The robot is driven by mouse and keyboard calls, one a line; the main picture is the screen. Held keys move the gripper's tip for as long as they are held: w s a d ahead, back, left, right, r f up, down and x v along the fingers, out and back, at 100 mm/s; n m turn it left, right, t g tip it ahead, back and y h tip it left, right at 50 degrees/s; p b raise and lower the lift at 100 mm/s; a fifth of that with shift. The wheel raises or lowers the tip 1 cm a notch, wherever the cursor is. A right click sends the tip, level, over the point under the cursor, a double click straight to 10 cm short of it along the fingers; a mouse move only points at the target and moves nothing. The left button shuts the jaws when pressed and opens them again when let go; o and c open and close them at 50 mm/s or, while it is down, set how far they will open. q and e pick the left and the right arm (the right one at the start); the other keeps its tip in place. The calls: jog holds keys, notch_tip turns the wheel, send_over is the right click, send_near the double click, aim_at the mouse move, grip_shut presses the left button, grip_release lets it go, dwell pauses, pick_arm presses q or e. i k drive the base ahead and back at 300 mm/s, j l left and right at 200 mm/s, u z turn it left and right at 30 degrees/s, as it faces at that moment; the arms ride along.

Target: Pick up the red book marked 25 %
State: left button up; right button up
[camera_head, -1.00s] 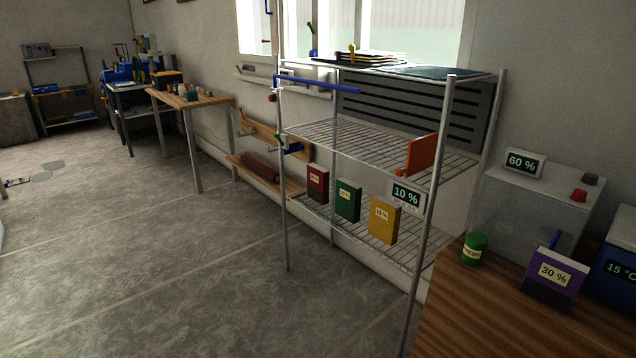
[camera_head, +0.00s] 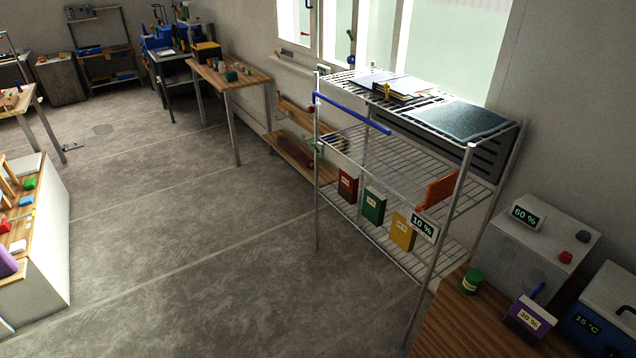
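A red book (camera_head: 348,185) stands upright on the lower wire shelf of the metal rack (camera_head: 318,220). It is the leftmost of three books there; its label is too small to read. Neither of my grippers is in view.
A wooden table (camera_head: 452,335) with a green jar (camera_head: 471,281), a purple 30 % box (camera_head: 529,316) and a blue 25 °C or 15 °C box (camera_head: 598,318) stands front right. A white counter (camera_head: 50,245) stands left. The floor between is clear.

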aim_at(348, 182)
jog(key=i+j+u, duration=0.15)
jog(key=i+u, duration=0.15)
jog(key=i, duration=0.2)
jog(key=i+u, duration=0.3)
jog(key=i, duration=2.6)
